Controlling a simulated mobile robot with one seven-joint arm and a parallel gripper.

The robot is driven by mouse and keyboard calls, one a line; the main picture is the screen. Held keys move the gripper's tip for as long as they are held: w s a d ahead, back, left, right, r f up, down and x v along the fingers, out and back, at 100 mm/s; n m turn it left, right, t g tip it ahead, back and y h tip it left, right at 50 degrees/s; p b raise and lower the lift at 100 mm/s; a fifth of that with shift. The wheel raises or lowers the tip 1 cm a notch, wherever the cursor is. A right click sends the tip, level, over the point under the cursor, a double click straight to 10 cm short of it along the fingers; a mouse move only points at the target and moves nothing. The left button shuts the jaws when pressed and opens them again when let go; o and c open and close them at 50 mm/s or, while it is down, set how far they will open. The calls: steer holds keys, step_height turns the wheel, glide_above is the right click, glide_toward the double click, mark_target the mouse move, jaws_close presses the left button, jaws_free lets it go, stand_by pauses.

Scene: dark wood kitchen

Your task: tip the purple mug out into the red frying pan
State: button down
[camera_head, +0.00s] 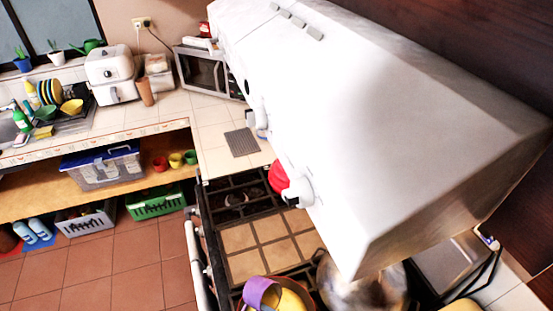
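The purple mug (260,290) is at the bottom edge of the head view. It looks tilted and overlaps a round vessel (292,298) with a yellow inside and a brownish rim, cut off by the frame. I cannot tell whether the mug rests in it or is in front of it. A red rounded thing (278,178) shows at the hob's far end, partly hidden behind a white part; I cannot tell if it is the red frying pan. I cannot make out my gripper in this view.
A large white body (380,110) hides much of the right side. The hob (235,238) has dark grates and tan tiles. A blurred metallic vessel (362,285) stands at its right. Beyond are a grey mat (241,142), a microwave (203,72) and bare counter.

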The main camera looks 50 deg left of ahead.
steer(key=shift+d+f+b, duration=0.1)
steer(key=shift+f+b, duration=0.1)
steer(key=shift+b, duration=0.7)
steer(key=shift+d+y+b, duration=0.1)
steer(key=shift+y+b, duration=0.7)
steer(key=shift+b, duration=0.05)
steer(key=shift+w+d+f+g+y+b, duration=0.15)
steer(key=shift+y+b, duration=0.15)
steer(key=shift+b, duration=0.45)
steer(key=shift+s+d+f+g+y+b, duration=0.15)
steer(key=shift+y+b, duration=0.15)
steer(key=shift+b, duration=0.4)
steer(key=shift+w+d+r+y+b, duration=0.1)
steer(key=shift+d+r+y+b, duration=0.1)
steer(key=shift+y, duration=0.35)
steer(key=shift+w+d+r+y+b, duration=0.1)
steer(key=shift+r+y, duration=0.05)
steer(key=shift+y, duration=0.4)
steer(key=shift+d+f+g+y+b, duration=0.15)
steer(key=shift+g+y+b, duration=0.2)
steer(key=shift+b, duration=0.65)
steer(key=shift+d+r+y+b, duration=0.15)
steer(key=shift+r+y+b, duration=0.15)
steer(key=shift+y+b, duration=0.25)
steer(key=shift+a+f+h, duration=0.2)
steer(key=shift+h, duration=0.2)
